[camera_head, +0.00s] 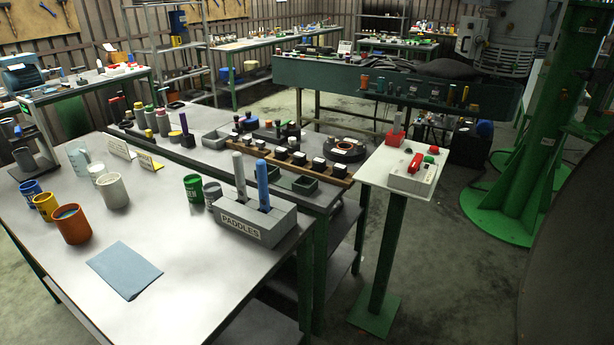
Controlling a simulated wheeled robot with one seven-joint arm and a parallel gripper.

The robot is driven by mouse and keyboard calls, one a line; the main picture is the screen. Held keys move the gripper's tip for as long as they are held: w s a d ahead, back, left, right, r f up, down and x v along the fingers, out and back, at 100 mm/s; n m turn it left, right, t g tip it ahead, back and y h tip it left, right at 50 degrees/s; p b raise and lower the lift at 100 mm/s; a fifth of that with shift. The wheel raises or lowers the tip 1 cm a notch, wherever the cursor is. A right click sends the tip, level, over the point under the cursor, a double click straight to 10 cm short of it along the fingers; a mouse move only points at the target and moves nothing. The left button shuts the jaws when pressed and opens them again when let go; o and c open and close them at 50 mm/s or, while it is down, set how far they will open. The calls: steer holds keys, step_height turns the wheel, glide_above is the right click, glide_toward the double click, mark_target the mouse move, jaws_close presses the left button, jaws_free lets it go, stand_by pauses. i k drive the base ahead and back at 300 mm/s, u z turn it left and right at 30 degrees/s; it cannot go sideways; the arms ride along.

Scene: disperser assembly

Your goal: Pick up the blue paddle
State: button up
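The blue paddle (263,186) stands upright in the right slot of a grey block holder (250,231) labelled PADDLES. A grey paddle (240,178) stands in the left slot of the same holder. Only their upper parts show; the lower ends are hidden in the holder. The holder sits near the right edge of the grey table (200,260). My gripper is not in view.
Left of the holder are a green can (193,188), a grey can (212,194), an orange mug (71,225) and other cups. A blue cloth (125,270) lies in front. Behind stands a wooden rack (330,167); right, a control stand (411,174).

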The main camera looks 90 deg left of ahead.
mark_target(263, 188)
steer(key=u, duration=1.75)
steer(key=i, duration=2.8)
steer(key=u, duration=3.3)
steer(key=i, duration=0.25)
steer(key=z, duration=0.1)
